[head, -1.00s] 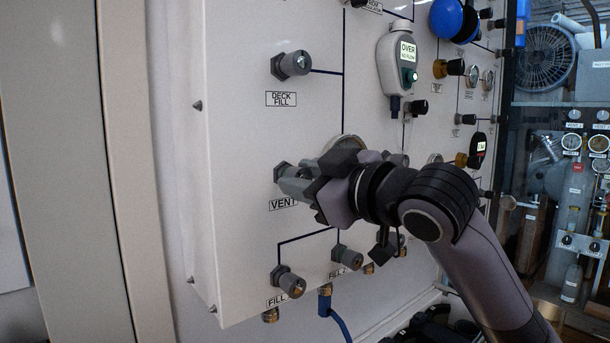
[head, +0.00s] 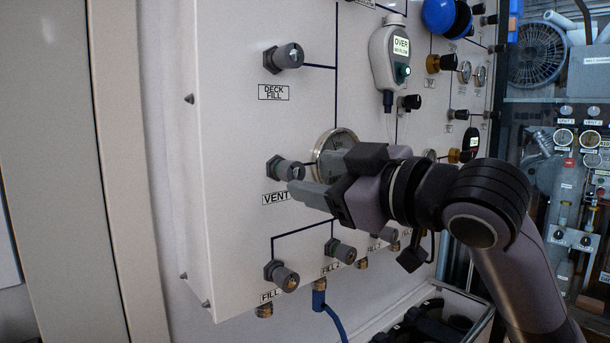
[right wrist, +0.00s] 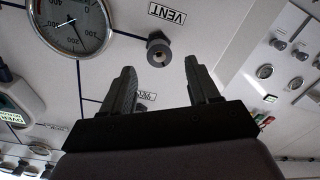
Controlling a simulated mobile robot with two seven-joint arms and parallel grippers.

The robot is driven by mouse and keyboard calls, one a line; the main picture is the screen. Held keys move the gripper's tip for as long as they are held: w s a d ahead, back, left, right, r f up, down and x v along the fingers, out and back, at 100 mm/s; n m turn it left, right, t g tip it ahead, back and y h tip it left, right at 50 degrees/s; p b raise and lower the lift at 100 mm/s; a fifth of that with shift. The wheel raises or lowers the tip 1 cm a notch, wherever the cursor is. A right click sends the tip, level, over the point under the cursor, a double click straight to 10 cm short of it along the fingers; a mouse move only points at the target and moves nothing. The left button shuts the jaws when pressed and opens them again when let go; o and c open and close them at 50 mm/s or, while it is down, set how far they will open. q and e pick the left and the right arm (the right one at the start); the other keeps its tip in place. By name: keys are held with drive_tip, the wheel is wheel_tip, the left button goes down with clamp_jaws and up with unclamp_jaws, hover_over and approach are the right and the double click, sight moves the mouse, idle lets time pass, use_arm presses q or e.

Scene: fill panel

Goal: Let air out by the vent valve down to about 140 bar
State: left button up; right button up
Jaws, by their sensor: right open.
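The vent valve (head: 288,171) is a grey knob on the white panel, just above its VENT label. It also shows in the right wrist view (right wrist: 158,53), past the fingertips and roughly centred between them. My right gripper (head: 312,180) is open and empty, just right of the knob and apart from it. Its two fingers also show in the right wrist view (right wrist: 162,75). The round pressure gauge (head: 327,146) is partly hidden behind my gripper. My left gripper is out of view.
The deck fill valve (head: 285,56) is above the vent valve. Fill valves (head: 283,276) and a blue hose (head: 333,318) are below. A grey device reading OVER (head: 397,55) hangs at upper right. Free space lies before the panel's left part.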

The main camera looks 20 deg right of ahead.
drive_tip(key=shift+v, duration=1.1)
idle(3.3)
